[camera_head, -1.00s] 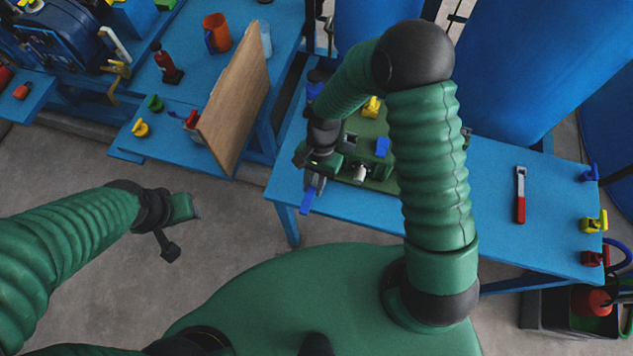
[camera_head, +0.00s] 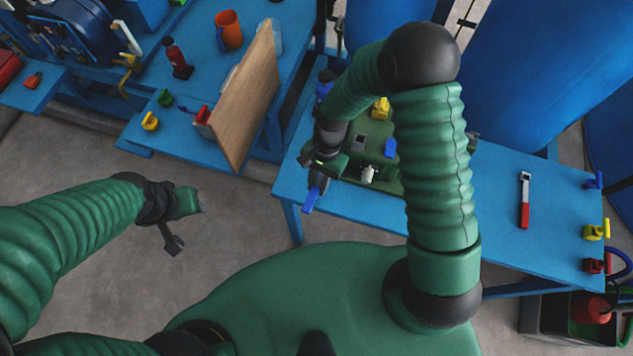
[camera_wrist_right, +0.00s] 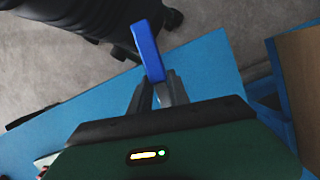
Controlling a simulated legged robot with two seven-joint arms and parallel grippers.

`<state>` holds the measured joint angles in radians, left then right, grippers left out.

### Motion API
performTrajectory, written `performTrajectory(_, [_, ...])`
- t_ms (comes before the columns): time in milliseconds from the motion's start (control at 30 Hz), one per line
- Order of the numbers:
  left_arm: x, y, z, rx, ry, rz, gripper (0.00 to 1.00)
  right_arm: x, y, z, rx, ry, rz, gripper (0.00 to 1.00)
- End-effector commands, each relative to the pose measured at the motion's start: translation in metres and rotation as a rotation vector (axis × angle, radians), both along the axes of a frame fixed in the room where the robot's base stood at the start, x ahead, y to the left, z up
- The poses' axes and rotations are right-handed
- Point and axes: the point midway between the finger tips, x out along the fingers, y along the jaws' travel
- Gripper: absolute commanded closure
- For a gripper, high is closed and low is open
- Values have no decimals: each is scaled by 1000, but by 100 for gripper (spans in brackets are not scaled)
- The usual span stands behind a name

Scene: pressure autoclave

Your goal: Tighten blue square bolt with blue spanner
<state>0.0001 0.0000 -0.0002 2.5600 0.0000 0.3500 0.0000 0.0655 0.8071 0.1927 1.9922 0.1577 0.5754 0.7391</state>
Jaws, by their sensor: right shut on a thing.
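The blue spanner (camera_head: 312,197) is in my right gripper (camera_head: 320,180), beyond the near left edge of the right-hand blue table. In the right wrist view the blue bar of the spanner (camera_wrist_right: 147,50) stands out from between the two grey fingers (camera_wrist_right: 158,90), which are shut on it. Its working end cannot be made out. A small blue block (camera_head: 390,148), possibly the blue square bolt, shows on the green fixture (camera_head: 384,184), right of my gripper and apart from it. My arm hides part of the fixture. My left gripper (camera_head: 188,202) hangs over the floor at left; its fingers are unclear.
A red-handled wrench (camera_head: 524,200) lies on the right-hand table (camera_head: 490,190). Blue, yellow (camera_head: 595,229) and red pieces line its right end. A wooden board (camera_head: 245,100) stands upright on the left table. The table between fixture and wrench is clear.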

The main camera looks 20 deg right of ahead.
Motion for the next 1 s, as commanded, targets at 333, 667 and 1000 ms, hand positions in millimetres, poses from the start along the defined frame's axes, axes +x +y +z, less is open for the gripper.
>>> performTrajectory(333, [0,0,1,0,0,0,57,0,-1,0,2,0,1,100])
performTrajectory(667, [0,0,6,0,0,0,57,0,-2,2,3,-2,5,100])
performTrajectory(1000, [0,0,6,0,0,0,57,0,-3,0,4,-2,7,100])
